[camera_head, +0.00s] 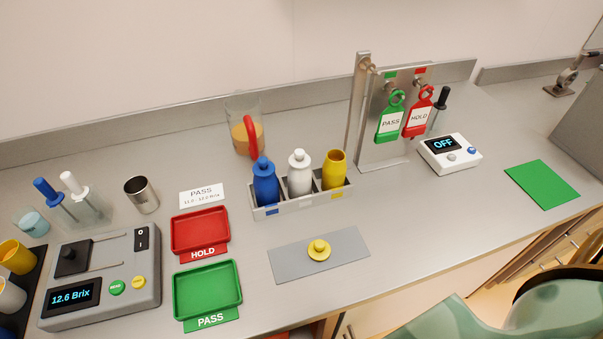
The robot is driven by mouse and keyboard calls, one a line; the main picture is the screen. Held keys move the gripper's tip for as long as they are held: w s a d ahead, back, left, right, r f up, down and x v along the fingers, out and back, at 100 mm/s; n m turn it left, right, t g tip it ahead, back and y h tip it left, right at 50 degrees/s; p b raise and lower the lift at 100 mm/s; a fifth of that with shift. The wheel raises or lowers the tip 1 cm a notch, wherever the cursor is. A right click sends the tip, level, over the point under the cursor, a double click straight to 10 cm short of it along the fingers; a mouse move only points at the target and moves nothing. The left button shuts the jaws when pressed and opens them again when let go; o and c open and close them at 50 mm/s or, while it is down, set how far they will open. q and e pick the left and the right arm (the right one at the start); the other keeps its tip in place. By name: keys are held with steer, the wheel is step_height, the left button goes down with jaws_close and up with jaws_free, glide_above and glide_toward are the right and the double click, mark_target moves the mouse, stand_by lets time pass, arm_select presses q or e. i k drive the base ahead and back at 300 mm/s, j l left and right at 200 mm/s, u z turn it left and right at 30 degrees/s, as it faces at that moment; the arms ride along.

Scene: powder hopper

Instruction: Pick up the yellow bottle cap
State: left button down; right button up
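The yellow bottle cap (319,250) lies on a flat grey mat (345,246) near the front edge of the bench. It is a round disc with a raised knob on top. The yellow bottle (334,169) stands uncapped in the right slot of a grey rack (303,208). A white bottle (299,172) and a blue bottle (265,181), both capped, stand beside it in the rack. Neither of my grippers shows in the head view.
A red HOLD tray (201,231) and a green PASS tray (207,289) lie left of the mat. A Brix meter (100,277) stands further left. A pitcher (245,125), a tag stand (381,160) and an OFF device (450,153) stand behind. Bench right of the mat is clear.

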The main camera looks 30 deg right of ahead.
mark_target(318, 250)
steer(key=z, duration=1)
